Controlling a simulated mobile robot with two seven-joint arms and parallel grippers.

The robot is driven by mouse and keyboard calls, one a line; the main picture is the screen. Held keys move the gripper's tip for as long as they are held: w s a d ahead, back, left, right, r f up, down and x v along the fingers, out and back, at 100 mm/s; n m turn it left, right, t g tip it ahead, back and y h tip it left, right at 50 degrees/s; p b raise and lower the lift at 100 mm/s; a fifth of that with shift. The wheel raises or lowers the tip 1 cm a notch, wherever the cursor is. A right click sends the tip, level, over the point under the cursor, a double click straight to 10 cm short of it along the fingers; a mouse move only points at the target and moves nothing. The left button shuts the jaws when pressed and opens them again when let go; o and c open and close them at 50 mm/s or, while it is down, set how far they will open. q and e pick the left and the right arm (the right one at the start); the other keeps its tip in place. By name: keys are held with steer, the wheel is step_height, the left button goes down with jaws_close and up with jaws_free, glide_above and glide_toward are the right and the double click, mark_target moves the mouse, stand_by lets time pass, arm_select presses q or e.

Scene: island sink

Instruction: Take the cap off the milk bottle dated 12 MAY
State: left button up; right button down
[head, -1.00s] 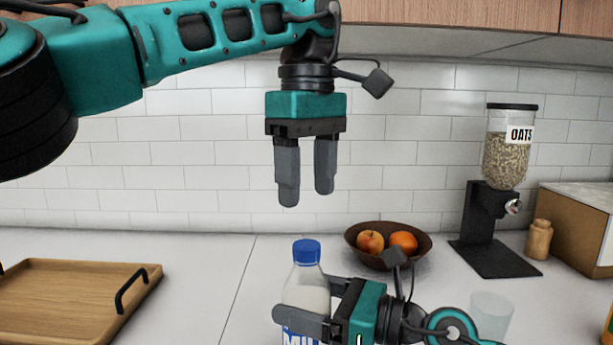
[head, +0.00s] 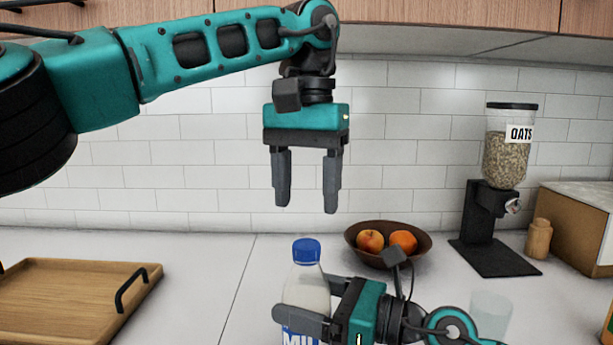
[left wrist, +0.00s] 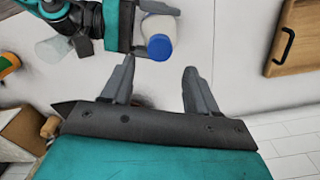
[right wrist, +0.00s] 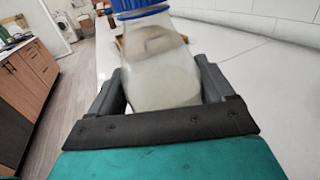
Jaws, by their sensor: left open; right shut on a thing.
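The milk bottle (head: 307,290) stands upright on the counter with its blue cap (head: 306,250) on; its lower part runs out of the head view and no date is readable. My right gripper (head: 305,318) is shut around the bottle's body from the right; the right wrist view shows the bottle (right wrist: 160,75) between its fingers. My left gripper (head: 306,205) is open and empty, pointing down above the cap with a clear gap. In the left wrist view the cap (left wrist: 159,47) lies beyond the fingertips, nearer the left finger.
A wooden tray (head: 60,285) with a black handle lies at left. A brown fruit bowl (head: 388,255) stands behind the bottle at right. An oats dispenser (head: 495,200), a wooden jar (head: 538,240) and a clear glass (head: 491,312) are further right.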

mark_target(306, 243)
arm_select(q)
step_height(306, 243, down, 6)
steer(key=shift+f, duration=0.25)
steer(key=shift+c, duration=0.3)
